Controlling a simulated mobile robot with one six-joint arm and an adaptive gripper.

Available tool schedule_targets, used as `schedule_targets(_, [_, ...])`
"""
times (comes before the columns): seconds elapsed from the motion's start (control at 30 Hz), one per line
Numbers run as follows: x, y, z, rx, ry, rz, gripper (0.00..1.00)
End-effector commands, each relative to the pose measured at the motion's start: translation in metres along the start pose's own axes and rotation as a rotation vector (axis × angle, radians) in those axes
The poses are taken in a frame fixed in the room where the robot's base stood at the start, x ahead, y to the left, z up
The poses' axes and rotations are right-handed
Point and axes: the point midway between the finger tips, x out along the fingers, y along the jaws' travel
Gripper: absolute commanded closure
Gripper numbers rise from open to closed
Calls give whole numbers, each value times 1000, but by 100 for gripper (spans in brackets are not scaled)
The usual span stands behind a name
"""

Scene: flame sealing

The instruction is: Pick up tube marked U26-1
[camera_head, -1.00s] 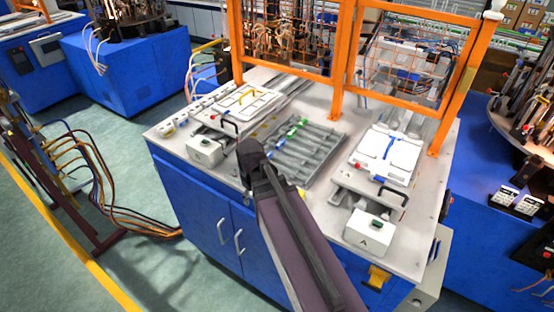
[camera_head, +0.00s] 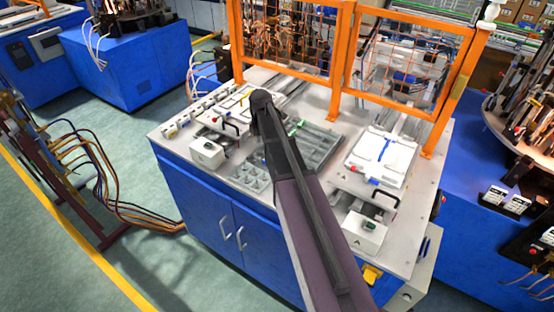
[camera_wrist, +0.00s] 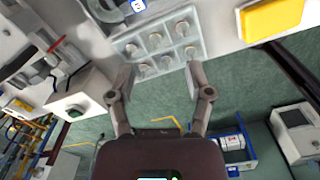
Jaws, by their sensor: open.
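My gripper (camera_wrist: 160,76) is open in the wrist view, its two fingers apart with nothing between the tips. Just beyond the tips is a pale holder (camera_wrist: 117,46) with several round pieces in its sockets. No U26-1 marking can be read, so I cannot tell which piece, if any, is that tube. In the head view, a pale compartment holder (camera_head: 250,178) stands at the front of the worktop, and a grey slotted tray (camera_head: 322,146) lies behind it with a green piece at its edge. My arm hides part of the tray, and the fingers do not show there.
White box units with buttons stand at the left (camera_head: 207,152) and right (camera_head: 364,232) of the worktop. An orange mesh guard (camera_head: 338,60) closes the back. In the wrist view, a yellow block (camera_wrist: 272,18) is at upper right and a green-buttoned box (camera_wrist: 80,98) at left.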

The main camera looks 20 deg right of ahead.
Motion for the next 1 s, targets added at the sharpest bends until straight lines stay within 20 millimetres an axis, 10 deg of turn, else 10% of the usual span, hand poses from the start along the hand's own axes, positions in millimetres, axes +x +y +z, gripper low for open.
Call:
schedule_targets(0.37, [-18,32,36,-339,0,0,34])
schedule_targets(1.0, [-12,33,37,-367,0,0,34])
